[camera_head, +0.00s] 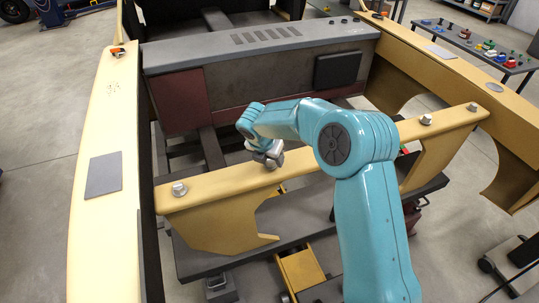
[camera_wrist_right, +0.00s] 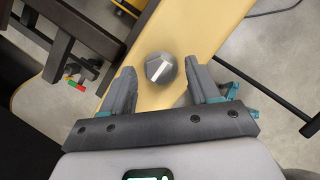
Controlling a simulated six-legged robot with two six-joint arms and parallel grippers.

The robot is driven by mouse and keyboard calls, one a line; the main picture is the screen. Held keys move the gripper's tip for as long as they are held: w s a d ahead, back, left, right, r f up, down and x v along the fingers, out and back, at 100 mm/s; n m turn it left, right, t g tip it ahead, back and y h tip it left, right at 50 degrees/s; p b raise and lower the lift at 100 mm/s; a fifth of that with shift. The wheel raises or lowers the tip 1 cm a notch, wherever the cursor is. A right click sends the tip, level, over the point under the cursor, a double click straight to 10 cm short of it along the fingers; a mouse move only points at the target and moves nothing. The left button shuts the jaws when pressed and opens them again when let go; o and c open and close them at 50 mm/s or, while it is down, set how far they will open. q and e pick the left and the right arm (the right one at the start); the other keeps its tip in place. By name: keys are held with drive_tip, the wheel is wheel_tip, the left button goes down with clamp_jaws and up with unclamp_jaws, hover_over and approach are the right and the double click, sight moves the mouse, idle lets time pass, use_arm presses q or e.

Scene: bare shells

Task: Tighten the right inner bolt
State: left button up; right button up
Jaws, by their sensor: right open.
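A yellow crossbeam (camera_head: 218,184) carries silver bolts. One bolt (camera_head: 179,189) is at its left end, and two more, a bolt (camera_head: 426,119) and an end bolt (camera_head: 472,107), are toward its right end. My right gripper (camera_head: 268,158) is low over the beam, left of its middle, and largely hides what is beneath it. In the right wrist view, my open jaws (camera_wrist_right: 160,75) stand either side of a bolt head (camera_wrist_right: 159,68), with visible gaps. My left gripper is not in view.
Long yellow rails flank the crossbeam, a left rail (camera_head: 105,130) and a right rail (camera_head: 450,72). A grey-topped box panel (camera_head: 260,48) stands behind it. A table (camera_head: 470,40) with small coloured parts is at the far right.

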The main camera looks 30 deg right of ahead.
drive_tip(key=shift+w+d+f, duration=0.25)
drive_tip(key=shift+f, duration=0.1)
drive_tip(key=shift+s+a+r, duration=0.15)
drive_tip(key=shift+s, duration=0.1)
drive_tip(key=shift+c, duration=0.2)
drive_tip(key=c, duration=1)
